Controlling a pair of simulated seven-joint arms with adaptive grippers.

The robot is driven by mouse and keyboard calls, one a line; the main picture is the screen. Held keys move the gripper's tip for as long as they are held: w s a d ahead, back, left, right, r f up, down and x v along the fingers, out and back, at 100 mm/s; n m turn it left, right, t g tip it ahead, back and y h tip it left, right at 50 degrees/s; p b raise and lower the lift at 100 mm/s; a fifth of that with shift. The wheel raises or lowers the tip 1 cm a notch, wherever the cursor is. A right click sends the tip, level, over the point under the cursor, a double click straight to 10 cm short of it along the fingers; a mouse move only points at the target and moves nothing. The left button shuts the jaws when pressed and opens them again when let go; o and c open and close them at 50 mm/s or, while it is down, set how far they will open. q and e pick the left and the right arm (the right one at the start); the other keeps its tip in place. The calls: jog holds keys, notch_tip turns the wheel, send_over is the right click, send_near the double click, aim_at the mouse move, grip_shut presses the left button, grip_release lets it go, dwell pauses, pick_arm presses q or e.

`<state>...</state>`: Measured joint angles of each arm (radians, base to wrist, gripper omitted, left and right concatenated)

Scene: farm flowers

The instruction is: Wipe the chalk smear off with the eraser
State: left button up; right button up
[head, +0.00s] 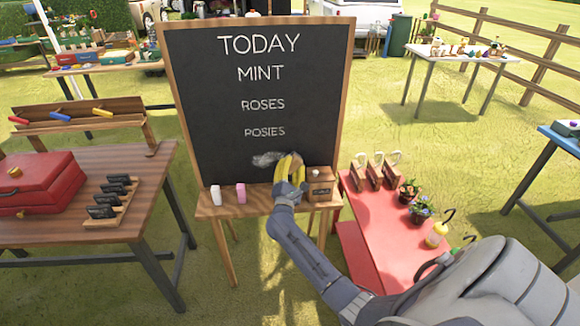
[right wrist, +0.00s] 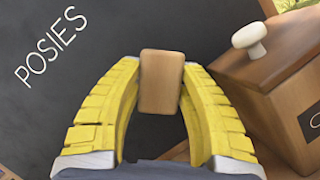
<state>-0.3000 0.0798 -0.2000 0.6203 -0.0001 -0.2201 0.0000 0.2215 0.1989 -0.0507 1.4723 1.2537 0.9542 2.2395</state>
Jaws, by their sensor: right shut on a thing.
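The chalkboard (head: 210,120) stands upright in a wooden frame, with TODAY, MINT, ROSES and POSIES written on it. A whitish chalk smear (head: 264,159) shows below POSIES in the head view. My right gripper (head: 289,162), with yellow fingers, is at the board's lower part, just right of the visible smear. In the right wrist view it is shut on the eraser (right wrist: 161,82), whose wooden back shows between the fingertips. The eraser's wiping face is hidden, and I cannot tell whether it touches the board. My left gripper is not in view.
The ledge under the board (head: 255,205) holds a white piece (head: 216,195), a pink piece (head: 241,193) and a wooden box (head: 320,187) close right of my gripper. The box's white knob (right wrist: 249,38) shows in the wrist view. A red table (head: 385,235) stands at right.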

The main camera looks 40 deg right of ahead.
aim_at(285, 156)
jog(key=shift+w+a, duration=0.45)
jog(key=shift+a, duration=0.4)
jog(key=shift+w+a, duration=0.4)
jog(key=shift+a, duration=0.4)
jog(key=shift+w+a+r, duration=0.1)
jog(key=shift+w+a, duration=0.8)
jog(key=shift+a, duration=0.6)
jog(key=shift+w+a+f, duration=0.1)
jog(key=shift+w+a, duration=0.75)
jog(key=shift+a, duration=0.7)
jog(key=shift+w+a+r, duration=0.1)
jog(key=shift+w+a, duration=0.8)
jog(key=shift+a, duration=0.6)
jog(key=shift+s+r, duration=0.1)
jog(key=shift+r, duration=0.2)
jog(key=shift+s+d, duration=0.45)
jog(key=shift+d, duration=0.4)
jog(key=shift+s+d, duration=0.4)
jog(key=shift+d, duration=0.45)
jog(key=shift+s+d, duration=0.45)
jog(key=shift+d, duration=0.3)
jog(key=shift+s+d, duration=0.45)
jog(key=shift+d, duration=0.25)
jog(key=shift+s+d, duration=0.4)
jog(key=shift+d, duration=0.45)
jog(key=shift+s+d, duration=0.4)
jog(key=shift+d, duration=0.45)
